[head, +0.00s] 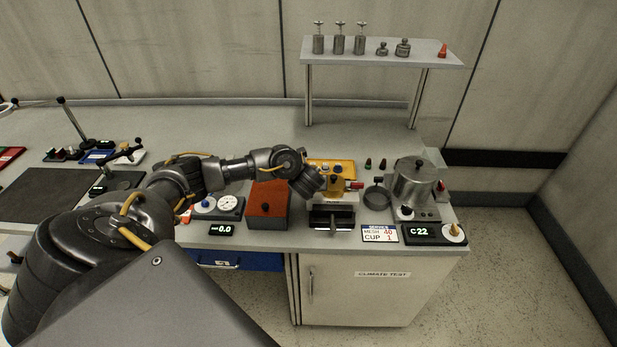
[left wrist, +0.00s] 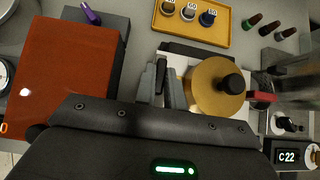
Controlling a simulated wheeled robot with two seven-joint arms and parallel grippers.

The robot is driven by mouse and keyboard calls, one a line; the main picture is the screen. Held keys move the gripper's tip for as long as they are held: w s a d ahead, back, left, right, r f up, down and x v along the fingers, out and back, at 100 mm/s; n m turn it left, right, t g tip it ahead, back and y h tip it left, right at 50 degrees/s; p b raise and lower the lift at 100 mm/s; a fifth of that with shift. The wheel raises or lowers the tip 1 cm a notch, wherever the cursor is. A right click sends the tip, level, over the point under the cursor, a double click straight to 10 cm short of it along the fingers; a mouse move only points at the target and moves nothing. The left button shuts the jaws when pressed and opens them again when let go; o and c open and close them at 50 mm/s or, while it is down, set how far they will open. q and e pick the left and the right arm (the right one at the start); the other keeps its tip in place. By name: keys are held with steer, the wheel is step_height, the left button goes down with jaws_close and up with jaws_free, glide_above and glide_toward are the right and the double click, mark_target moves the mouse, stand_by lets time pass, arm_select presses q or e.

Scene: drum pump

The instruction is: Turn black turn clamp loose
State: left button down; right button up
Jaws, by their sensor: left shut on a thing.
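The black turn clamp (left wrist: 161,74) is a small dark bar beside a round brass lid (left wrist: 207,98) with a black knob (left wrist: 232,84) in the left wrist view. My left gripper (left wrist: 160,88) has its two grey fingers on either side of this bar and is shut on it. In the head view my left gripper (head: 308,184) reaches the device (head: 334,212) from the left, and its fingertips and the clamp are hard to make out there. A red-tipped handle (left wrist: 262,97) sticks out to the right of the lid. My right gripper is not in view.
An orange-red box (head: 268,203) stands close on the left. A yellow tray (left wrist: 193,22) with several labelled pieces lies behind. A metal pot (head: 415,184) on a unit reading C22 stands on the right. A raised shelf (head: 385,55) holds metal weights.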

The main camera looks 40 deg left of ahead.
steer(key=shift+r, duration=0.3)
arm_select(q)
steer(key=c, duration=1.5)
jaws_free()
